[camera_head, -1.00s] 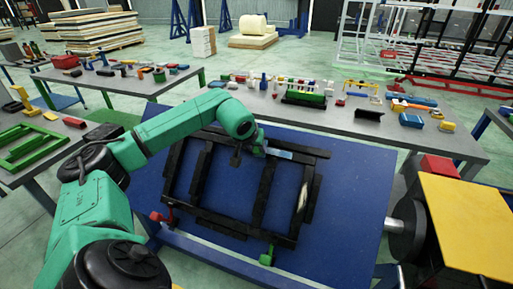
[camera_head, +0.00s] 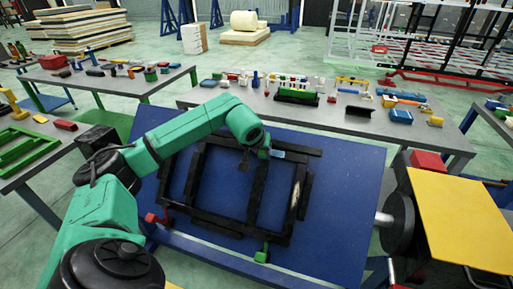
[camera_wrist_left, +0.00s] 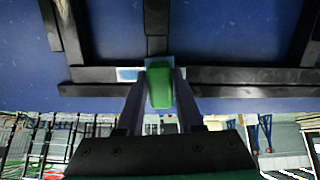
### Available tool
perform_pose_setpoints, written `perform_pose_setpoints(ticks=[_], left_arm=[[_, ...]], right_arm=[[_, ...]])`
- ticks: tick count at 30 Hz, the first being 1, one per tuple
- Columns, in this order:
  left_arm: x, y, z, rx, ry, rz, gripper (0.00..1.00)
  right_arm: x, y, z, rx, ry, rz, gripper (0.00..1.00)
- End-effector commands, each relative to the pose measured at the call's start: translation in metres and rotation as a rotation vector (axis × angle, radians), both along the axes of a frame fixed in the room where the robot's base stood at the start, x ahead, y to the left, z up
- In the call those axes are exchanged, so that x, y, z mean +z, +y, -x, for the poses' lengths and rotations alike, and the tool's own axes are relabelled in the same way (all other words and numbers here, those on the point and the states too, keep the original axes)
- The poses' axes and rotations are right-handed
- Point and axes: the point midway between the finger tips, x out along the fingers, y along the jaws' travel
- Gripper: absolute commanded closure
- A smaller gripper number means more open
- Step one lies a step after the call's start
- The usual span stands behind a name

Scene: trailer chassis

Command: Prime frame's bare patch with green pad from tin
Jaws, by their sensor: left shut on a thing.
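The black frame (camera_head: 250,195) lies on the blue tabletop (camera_head: 345,170). A pale, worn bare patch (camera_head: 296,196) shows on its right-hand bar. My left gripper (camera_head: 268,151) is over the frame's far bar, to the left of and beyond the patch. In the left wrist view it is shut on the green pad (camera_wrist_left: 160,84), held between its two fingers. A light blue strip (camera_head: 279,154) shows beside the fingertips; it also shows behind the pad in the left wrist view (camera_wrist_left: 128,74). I cannot tell whether the pad touches the frame. I cannot pick out the tin.
A red clamp (camera_head: 155,218) and a green clamp (camera_head: 262,254) are at the frame's near side. A grey bench (camera_head: 345,117) with many small items stands behind. A yellow panel (camera_head: 462,218) is at the right. Blue tabletop right of the frame is clear.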

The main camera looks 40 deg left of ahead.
Motion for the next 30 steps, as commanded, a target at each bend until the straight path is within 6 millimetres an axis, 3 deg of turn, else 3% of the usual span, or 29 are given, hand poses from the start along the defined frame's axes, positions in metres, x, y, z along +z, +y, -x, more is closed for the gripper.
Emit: perform_pose_setpoints(ticks=[12,30], left_arm=[[-0.001,-0.033,-0.013,-0.001,-0.001,0.0,1.0],[-0.002,0.004,0.0,0.001,0.0,-0.001,1.0]], right_arm=[[0.008,0.0,0.0,0.0,0.0,0.0,1.0],[-0.006,0.0,0.0,0.0,0.0,0.001,1.0]])
